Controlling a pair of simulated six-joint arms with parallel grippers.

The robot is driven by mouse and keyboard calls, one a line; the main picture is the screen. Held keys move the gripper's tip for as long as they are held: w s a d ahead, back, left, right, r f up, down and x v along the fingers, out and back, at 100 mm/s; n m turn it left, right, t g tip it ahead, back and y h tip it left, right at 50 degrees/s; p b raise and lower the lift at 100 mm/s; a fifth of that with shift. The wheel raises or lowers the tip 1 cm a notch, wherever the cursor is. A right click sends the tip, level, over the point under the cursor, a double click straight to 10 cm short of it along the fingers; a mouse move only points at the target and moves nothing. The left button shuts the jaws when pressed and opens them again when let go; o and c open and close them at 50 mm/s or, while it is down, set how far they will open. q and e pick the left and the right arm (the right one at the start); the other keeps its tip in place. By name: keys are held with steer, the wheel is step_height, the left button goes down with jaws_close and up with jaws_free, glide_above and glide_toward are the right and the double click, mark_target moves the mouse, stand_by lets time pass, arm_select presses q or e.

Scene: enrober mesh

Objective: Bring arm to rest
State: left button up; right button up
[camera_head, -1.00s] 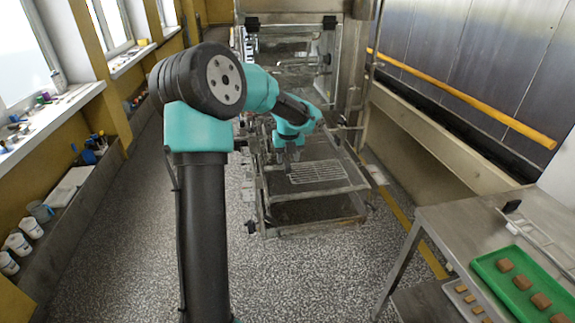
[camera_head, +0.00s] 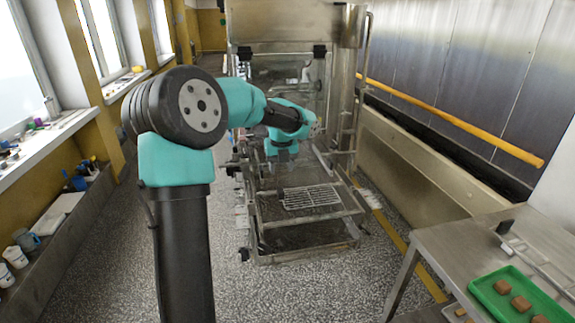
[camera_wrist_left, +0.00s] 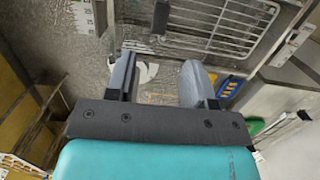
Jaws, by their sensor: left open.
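My left arm comes in from the lower left in the head view and reaches over toward the machine frame. Its gripper (camera_head: 284,156) is at the far end, small and partly hidden by the wrist, above and behind the wire mesh (camera_head: 311,197). In the left wrist view my left gripper (camera_wrist_left: 160,85) shows two grey fingers spread apart with nothing between them. The mesh (camera_wrist_left: 215,20) lies beyond the fingertips there, apart from them. My right gripper is in neither view.
The steel machine frame (camera_head: 308,246) stands ahead on the speckled floor. A steel table (camera_head: 455,245) at right bears a green tray (camera_head: 489,290) with brown pieces. A yellow rail (camera_head: 450,119) runs along the right wall. Windowsills and a ledge (camera_head: 75,232) line the left.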

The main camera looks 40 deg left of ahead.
arm_select(q)
steer(key=w+d+f+n, duration=0.1)
steer(key=d+f+n, duration=0.1)
steer(key=d, duration=0.1)
steer(key=w+d+f+n+h, duration=0.1)
steer(key=w+d+f+n, duration=0.1)
steer(key=d+f, duration=0.1)
steer(key=w+d+f+n+t, duration=0.1)
steer(key=w+d+f+n, duration=0.1)
steer(key=d, duration=0.3)
steer(key=shift+w+d+f+n, duration=0.1)
steer(key=shift+w+f+n, duration=0.15)
steer(key=shift+n, duration=0.25)
steer(key=w+d+f+n+t+h, duration=0.1)
steer(key=d+f+n+h, duration=0.1)
steer(key=d+f+n, duration=0.65)
steer(key=s+d+f+n+g+h, duration=0.1)
steer(key=s+d+f+n, duration=0.15)
steer(key=d+f, duration=0.35)
steer(key=s+d+f+n+h, duration=0.1)
steer(key=s+d+f, duration=0.3)
steer(key=f, duration=0.4)
steer(key=s+d+f+n, duration=0.2)
steer(key=s+f+n, duration=0.1)
steer(key=s+f, duration=0.3)
steer(key=s+d+f+n+g, duration=0.1)
steer(key=s+d+f+n, duration=0.2)
steer(key=s+f, duration=0.3)
steer(key=s+n, duration=0.1)
steer(key=s, duration=0.2)
